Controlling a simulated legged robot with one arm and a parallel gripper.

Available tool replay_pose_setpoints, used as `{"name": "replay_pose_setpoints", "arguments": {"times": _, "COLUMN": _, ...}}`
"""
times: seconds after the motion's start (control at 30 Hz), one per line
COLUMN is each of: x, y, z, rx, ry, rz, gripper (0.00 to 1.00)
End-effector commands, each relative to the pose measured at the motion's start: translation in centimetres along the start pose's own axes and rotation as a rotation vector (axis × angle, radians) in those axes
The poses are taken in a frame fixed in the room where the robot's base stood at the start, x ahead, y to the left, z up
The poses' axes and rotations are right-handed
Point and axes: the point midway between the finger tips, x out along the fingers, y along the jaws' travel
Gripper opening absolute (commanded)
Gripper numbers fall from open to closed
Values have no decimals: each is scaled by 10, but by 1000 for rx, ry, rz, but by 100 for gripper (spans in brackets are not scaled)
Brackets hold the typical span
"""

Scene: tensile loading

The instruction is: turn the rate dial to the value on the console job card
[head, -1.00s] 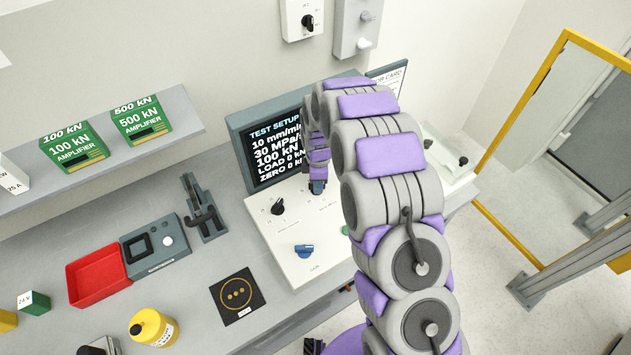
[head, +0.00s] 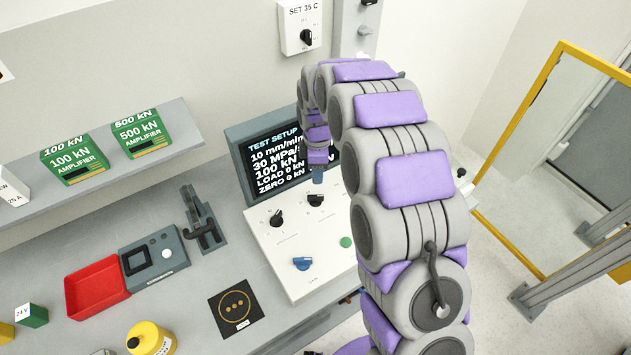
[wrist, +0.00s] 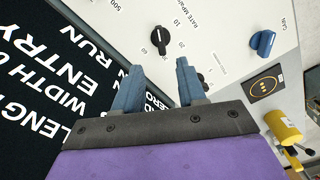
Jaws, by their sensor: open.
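The console panel (head: 272,249) is white and carries two black dials. The right black dial (head: 315,200) lies just below my gripper (head: 317,177). In the wrist view this dial (wrist: 160,40) is ahead of the fingers, with "RATE MPa/s" lettering beside it; its exact pointer setting is too small to read. The left black dial (head: 276,218) is partly hidden behind a finger in the wrist view.
The screen (head: 262,160) behind the panel reads "TEST SETUP", 10 mm/min, 30 MPa/s, 100 kN. A blue gain dial (head: 302,264) and a green button (head: 346,241) sit nearer the front. A black fixture (head: 203,222) stands left of the console.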

Motion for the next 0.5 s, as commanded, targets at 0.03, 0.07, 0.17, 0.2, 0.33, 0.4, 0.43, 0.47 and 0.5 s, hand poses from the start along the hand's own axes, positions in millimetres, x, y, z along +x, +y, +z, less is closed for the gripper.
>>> {"name": "replay_pose_setpoints", "arguments": {"times": 0.03, "x": -12, "y": 1, "z": -1, "rx": 0, "ry": 1, "rz": 5, "gripper": 40}}
{"name": "replay_pose_setpoints", "arguments": {"times": 0.07, "x": -18, "y": 2, "z": -1, "rx": 0, "ry": 1, "rz": 7, "gripper": 40}}
{"name": "replay_pose_setpoints", "arguments": {"times": 0.17, "x": -36, "y": 2, "z": -2, "rx": 0, "ry": 1, "rz": 8, "gripper": 40}}
{"name": "replay_pose_setpoints", "arguments": {"times": 0.2, "x": -41, "y": 2, "z": -1, "rx": 0, "ry": 1, "rz": 6, "gripper": 40}}
{"name": "replay_pose_setpoints", "arguments": {"times": 0.33, "x": -53, "y": 2, "z": -1, "rx": 0, "ry": 1, "rz": 5, "gripper": 40}}
{"name": "replay_pose_setpoints", "arguments": {"times": 0.4, "x": -56, "y": 2, "z": -1, "rx": 0, "ry": 0, "rz": 3, "gripper": 40}}
{"name": "replay_pose_setpoints", "arguments": {"times": 0.43, "x": -57, "y": 2, "z": -1, "rx": 0, "ry": 0, "rz": 3, "gripper": 40}}
{"name": "replay_pose_setpoints", "arguments": {"times": 0.47, "x": -58, "y": 1, "z": 0, "rx": 0, "ry": 0, "rz": 2, "gripper": 40}}
{"name": "replay_pose_setpoints", "arguments": {"times": 0.5, "x": -58, "y": 1, "z": 0, "rx": 0, "ry": 0, "rz": 2, "gripper": 40}}
